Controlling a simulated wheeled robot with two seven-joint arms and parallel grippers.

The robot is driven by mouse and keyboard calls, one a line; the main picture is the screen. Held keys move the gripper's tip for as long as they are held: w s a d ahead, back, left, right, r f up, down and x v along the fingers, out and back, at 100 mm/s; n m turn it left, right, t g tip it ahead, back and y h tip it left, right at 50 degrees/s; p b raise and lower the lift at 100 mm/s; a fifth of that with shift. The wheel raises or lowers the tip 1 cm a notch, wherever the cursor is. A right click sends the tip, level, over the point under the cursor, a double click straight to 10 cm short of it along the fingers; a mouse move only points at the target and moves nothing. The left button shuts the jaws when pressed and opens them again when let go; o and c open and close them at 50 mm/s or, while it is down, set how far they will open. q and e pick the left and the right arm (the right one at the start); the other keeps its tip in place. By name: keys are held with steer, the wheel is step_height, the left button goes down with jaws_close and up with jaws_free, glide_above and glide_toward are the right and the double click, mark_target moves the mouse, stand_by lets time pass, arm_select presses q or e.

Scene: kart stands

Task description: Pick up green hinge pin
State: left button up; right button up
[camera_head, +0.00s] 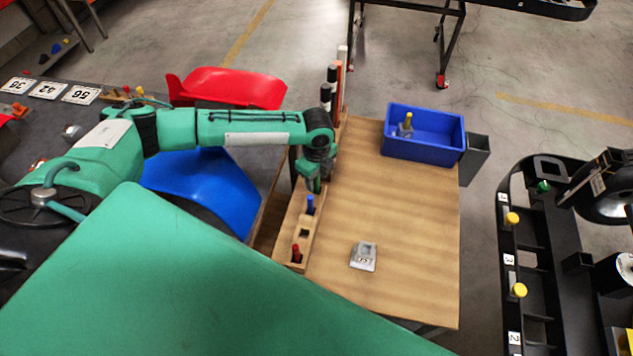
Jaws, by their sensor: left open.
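A wooden pin rack (304,233) runs along the left edge of the wooden table. A blue pin (310,204) and a red pin (296,252) stand in it, with an empty square hole between them. My left gripper (317,184) points down over the rack, just behind the blue pin, and is open. A small green bit shows at its fingertips; I cannot tell whether this is the green hinge pin, as the fingers cover that spot. Another small green piece (543,186) sits on the black kart frame at the right. My right gripper is not in view.
A blue bin (424,151) holding a yellow-topped part stands at the table's back. A grey metal block (364,256) lies near the front. Tall black, white and red-brown posts (332,82) rise behind my gripper. The table's middle is clear.

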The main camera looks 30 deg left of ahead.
arm_select(q)
steer(key=shift+f, duration=0.75)
jaws_close()
steer(key=shift+r, duration=0.1)
